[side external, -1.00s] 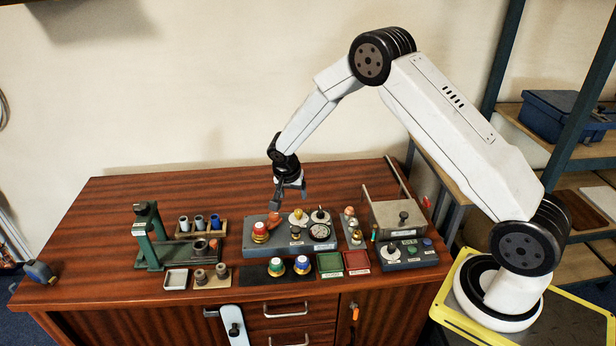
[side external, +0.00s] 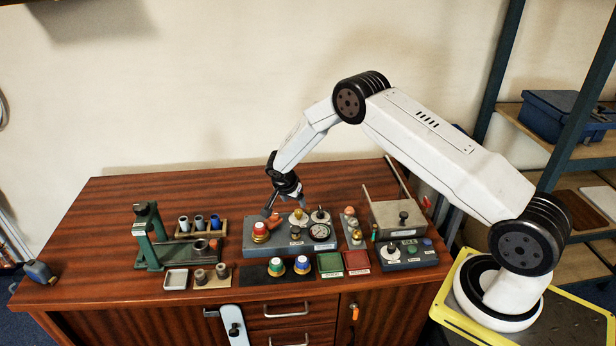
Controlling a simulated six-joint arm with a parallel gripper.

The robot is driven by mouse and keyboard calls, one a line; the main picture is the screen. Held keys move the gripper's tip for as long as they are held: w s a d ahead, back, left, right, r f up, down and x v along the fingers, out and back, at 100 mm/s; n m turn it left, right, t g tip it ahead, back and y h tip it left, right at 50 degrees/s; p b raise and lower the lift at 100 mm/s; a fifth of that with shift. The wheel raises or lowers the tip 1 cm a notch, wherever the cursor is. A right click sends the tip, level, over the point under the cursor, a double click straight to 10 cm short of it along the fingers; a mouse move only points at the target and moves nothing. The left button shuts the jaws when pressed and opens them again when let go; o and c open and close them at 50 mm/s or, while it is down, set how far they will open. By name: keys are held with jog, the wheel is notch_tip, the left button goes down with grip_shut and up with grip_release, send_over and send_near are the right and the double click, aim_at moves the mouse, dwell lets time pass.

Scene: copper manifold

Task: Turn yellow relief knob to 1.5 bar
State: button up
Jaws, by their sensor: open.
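The yellow relief knob (side external: 298,214) appears to be the small yellow knob on a white round dial, on the grey manifold base (side external: 282,248). The dial marks are too small to read. A round pressure gauge (side external: 319,232) sits in front and to the right of it; its reading cannot be made out. My gripper (side external: 284,208) is open and empty, pointing down, with its fingers spread just above and behind the manifold near the yellow knob. Whether a finger touches anything cannot be told.
A red-and-yellow knob (side external: 260,232) and a copper pipe (side external: 276,221) stand left of the yellow knob. A black knob (side external: 320,214) on a white dial is close on its right. A green press (side external: 148,236) stands at left. The table behind is clear.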

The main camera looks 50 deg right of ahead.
aim_at(298, 211)
jog(key=shift+x, duration=3.3)
jog(key=shift+c, duration=0.2)
grip_shut()
